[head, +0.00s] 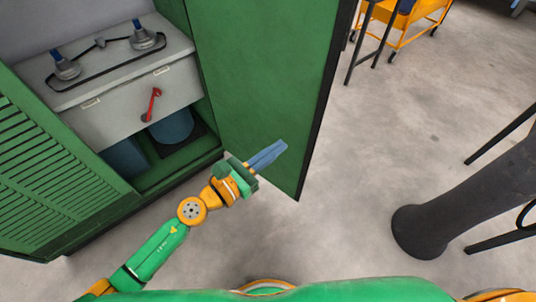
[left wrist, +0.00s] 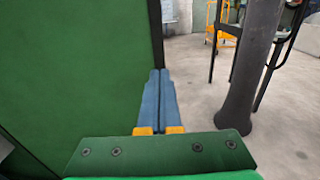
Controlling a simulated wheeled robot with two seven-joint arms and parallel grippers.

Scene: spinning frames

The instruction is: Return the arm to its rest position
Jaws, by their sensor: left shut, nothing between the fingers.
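My left arm reaches in from the lower left in the head view. My left gripper (head: 268,156) is shut and empty, its blue fingers pressed together in front of the open green cabinet door (head: 265,75). In the left wrist view the shut left gripper (left wrist: 158,100) points past the edge of the green door (left wrist: 75,70). I cannot tell from these views whether the fingers touch the door. My right gripper is not in view.
The green cabinet holds a grey drawer unit (head: 130,90) with a red handle (head: 152,104) and blue bins (head: 172,127) below. A dark pillar (head: 470,195) stands at right. A yellow cart (head: 415,25) is at the back. Concrete floor (head: 375,130) between is clear.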

